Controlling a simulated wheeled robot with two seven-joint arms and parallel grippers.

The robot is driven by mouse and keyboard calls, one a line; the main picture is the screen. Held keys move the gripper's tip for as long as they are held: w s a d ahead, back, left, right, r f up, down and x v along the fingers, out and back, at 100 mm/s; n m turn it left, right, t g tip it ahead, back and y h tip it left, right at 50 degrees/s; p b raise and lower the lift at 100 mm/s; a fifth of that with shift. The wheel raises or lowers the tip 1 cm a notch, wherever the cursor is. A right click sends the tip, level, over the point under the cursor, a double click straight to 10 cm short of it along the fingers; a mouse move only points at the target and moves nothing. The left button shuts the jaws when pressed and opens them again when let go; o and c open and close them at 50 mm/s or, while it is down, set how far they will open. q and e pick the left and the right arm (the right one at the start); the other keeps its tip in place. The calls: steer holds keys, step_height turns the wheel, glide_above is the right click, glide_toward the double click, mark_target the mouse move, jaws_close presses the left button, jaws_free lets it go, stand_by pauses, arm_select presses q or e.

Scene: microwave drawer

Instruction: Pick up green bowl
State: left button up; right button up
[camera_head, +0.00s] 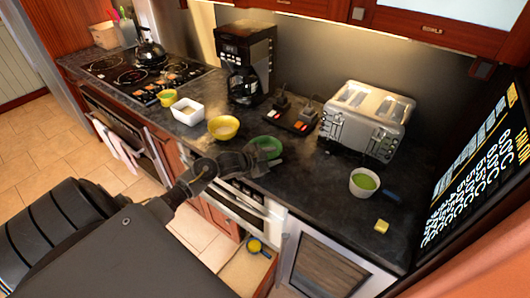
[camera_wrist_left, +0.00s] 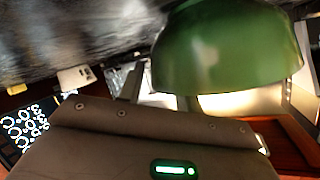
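The green bowl (camera_head: 267,146) sits on the dark counter in the head view, between the yellow bowl and the toaster. In the left wrist view the green bowl (camera_wrist_left: 228,50) looms large and close at the upper right, partly cut off by the frame. My left gripper (camera_head: 262,163) is at the counter's front edge, just in front of the bowl. Its fingers look apart; one dark finger shows left of the bowl in the wrist view, and the other is hidden. I cannot tell whether a finger touches the bowl. My right gripper is not in view.
A yellow bowl (camera_head: 223,127) and a white dish (camera_head: 187,111) stand left of the green bowl. A black gadget with a joystick (camera_head: 293,118) and a toaster (camera_head: 367,119) are behind and right. A white bowl (camera_head: 364,181) stands farther right. An open drawer (camera_head: 246,268) juts out below.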

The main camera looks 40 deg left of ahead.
arm_select(q)
steer(key=shift+s, duration=0.1)
steer(key=shift+c, duration=0.9)
jaws_close()
